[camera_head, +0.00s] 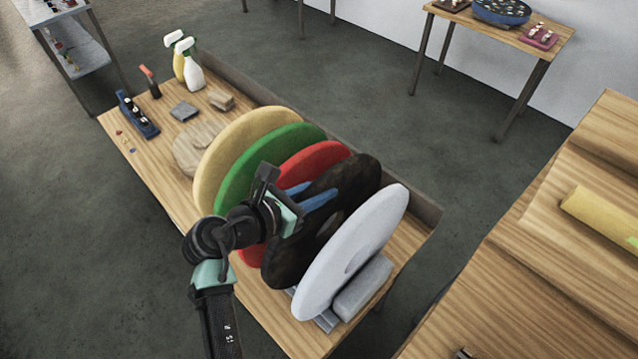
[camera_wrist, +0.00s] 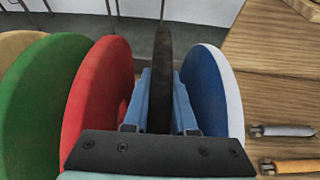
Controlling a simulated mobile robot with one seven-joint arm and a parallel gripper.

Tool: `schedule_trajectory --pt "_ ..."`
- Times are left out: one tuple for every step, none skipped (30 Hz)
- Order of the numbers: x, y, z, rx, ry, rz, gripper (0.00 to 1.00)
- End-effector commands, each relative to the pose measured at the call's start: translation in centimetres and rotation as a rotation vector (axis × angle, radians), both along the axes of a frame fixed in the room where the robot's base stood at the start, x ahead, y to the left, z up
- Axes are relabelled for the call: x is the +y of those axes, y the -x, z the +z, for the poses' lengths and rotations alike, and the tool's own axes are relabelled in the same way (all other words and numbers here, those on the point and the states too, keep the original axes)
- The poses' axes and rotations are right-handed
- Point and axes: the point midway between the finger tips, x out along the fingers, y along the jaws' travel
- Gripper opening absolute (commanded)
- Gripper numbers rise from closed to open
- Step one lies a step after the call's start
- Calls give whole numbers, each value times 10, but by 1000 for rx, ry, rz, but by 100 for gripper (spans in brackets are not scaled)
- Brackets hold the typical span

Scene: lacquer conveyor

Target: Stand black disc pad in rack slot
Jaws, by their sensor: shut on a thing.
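The black disc pad (camera_head: 355,178) stands on edge between the red pad (camera_head: 335,152) and the white pad (camera_head: 385,228) in the head view. My gripper (camera_head: 318,195) is shut on the black pad, its blue fingers near the middle of the disc. In the wrist view the dark edge of the black pad (camera_wrist: 163,60) runs upright between the two fingers (camera_wrist: 160,105). A bit of the grey rack (camera_head: 326,320) shows under the white pad. The rest of the rack is hidden, so I cannot tell whether the black pad's lower edge is seated in a slot.
Green (camera_head: 228,182) and tan (camera_head: 210,165) pads stand left of the red one. The white pad shows a blue face (camera_wrist: 200,85) in the wrist view. A grey block (camera_head: 365,288) lies to its right. Spray bottles (camera_head: 190,70) stand at the bench's far end.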

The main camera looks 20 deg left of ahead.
Motion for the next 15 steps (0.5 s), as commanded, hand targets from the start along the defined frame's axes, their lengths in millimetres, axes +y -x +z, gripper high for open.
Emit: schedule_trajectory --pt "0 0 -2 -2 0 1 0" --pt "0 0 -2 -2 0 1 0" --pt "0 0 -3 -2 0 1 0" --pt "0 0 -3 -2 0 1 0" --pt "0 0 -3 -2 0 1 0" --pt "0 0 -3 -2 0 1 0" --pt "0 0 -3 -2 0 2 0" --pt "0 0 -3 -2 0 1 0" --pt "0 0 -3 -2 0 1 0" --pt "0 0 -3 -2 0 1 0" --pt "0 0 -3 -2 0 1 0" --pt "0 0 -3 -2 0 1 0" --pt "0 0 -3 -2 0 1 30" --pt "0 0 -3 -2 0 1 36" --pt "0 0 -3 -2 0 1 43"
